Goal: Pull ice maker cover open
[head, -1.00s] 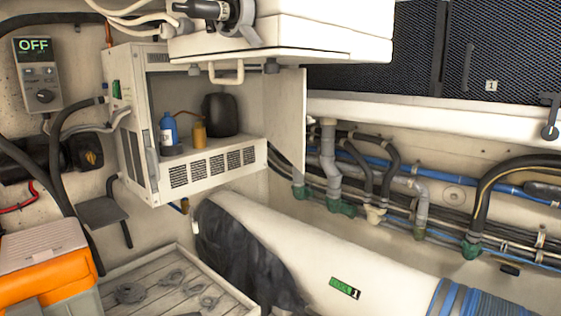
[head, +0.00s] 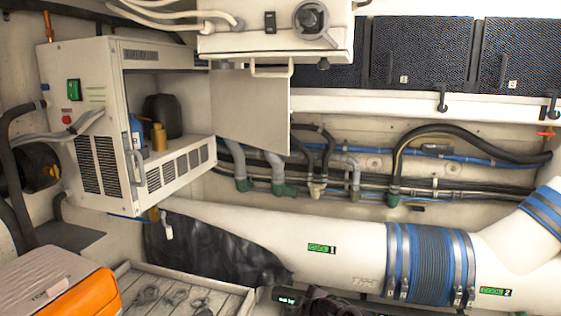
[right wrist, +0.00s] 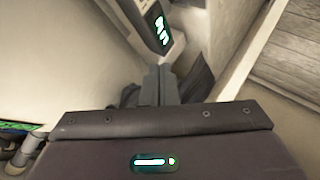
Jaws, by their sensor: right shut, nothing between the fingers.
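A white vented box (head: 92,160), which looks like the ice maker, stands at the left of the head view. Its front is open, showing a blue bottle (head: 136,130), an amber bottle (head: 158,137) and a dark canister. A flat pale panel (head: 250,112) stands out at its right side; I cannot tell whether it is the cover. My right gripper (right wrist: 158,85) is shut and empty in the right wrist view, near pale surfaces. A dark part of my right arm shows at the bottom of the head view, well right of the box. My left gripper is not in view.
A white unit (head: 275,40) with a handle overhangs the panel. A wide white duct (head: 290,235) with a blue coupling runs across the middle. Pipes line the back wall. An orange-and-grey case (head: 60,290) and a wooden grate (head: 180,297) lie low at the left.

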